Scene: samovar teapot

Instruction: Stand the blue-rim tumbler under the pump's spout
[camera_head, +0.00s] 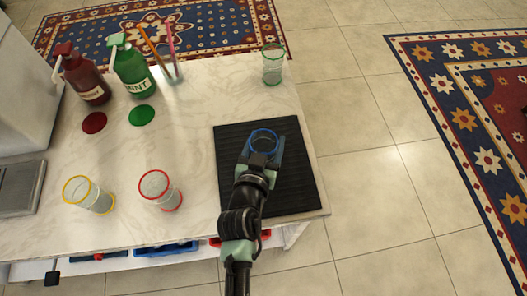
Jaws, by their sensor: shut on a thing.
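The blue-rim tumbler (263,134) is over the upper part of a black ribbed mat at the right of the counter. My gripper (264,150) is shut on it from the near side, with one finger on each side. The gripper hides much of its lower body. I cannot tell whether its base touches the mat. Two pump bottles stand at the upper left: a dark red one (86,80) and a green one (134,72) labelled "MINT". A dark red disc (94,123) and a green disc (142,115) lie in front of them.
A yellow-rim glass (100,202) and a red-rim glass (161,193) are at the front left, a green-rim glass (272,68) at the far right corner. A holder with sticks (171,72) is beside the green pump. The black mat (296,190) borders clear marble counter.

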